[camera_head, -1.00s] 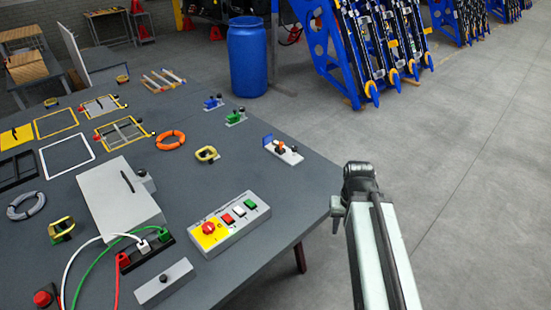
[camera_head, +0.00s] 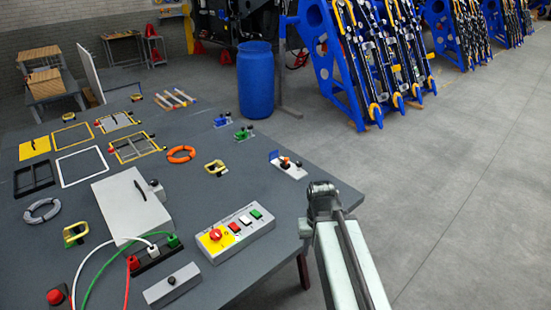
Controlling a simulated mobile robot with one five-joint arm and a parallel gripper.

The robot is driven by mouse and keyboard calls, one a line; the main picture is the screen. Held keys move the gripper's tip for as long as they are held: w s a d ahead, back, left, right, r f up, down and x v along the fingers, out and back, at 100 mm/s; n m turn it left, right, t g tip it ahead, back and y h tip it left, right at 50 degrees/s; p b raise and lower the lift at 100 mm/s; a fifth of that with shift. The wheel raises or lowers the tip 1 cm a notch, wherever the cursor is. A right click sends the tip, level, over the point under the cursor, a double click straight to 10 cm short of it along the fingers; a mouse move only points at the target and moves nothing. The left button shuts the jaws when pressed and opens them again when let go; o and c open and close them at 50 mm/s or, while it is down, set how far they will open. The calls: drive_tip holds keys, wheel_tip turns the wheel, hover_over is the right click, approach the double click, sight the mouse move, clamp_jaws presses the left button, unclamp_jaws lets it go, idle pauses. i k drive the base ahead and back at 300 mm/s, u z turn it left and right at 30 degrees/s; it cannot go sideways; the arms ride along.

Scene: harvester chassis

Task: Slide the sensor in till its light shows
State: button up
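Which object is the sensor I cannot tell for sure. A small white plate fixture (camera_head: 292,171) with a blue upright piece and an orange and black part sits near the table's right corner. It is small, and no lit light can be made out on it. My arm (camera_head: 340,255) rises from the bottom edge, right of the table, to a dark joint at its top. It is apart from the fixture, in front and to the right of it in the picture. No gripper fingers can be made out.
The grey table (camera_head: 215,185) carries a button box (camera_head: 235,233), a grey box (camera_head: 130,205), cables, frames and rings. A green fixture (camera_head: 244,133) and a blue one (camera_head: 222,120) stand near its far edge. A blue barrel (camera_head: 255,80) stands behind. The floor at right is clear.

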sight(285, 165)
drive_tip(key=u, duration=0.1)
drive_tip(key=i, duration=1)
drive_tip(key=z, duration=0.05)
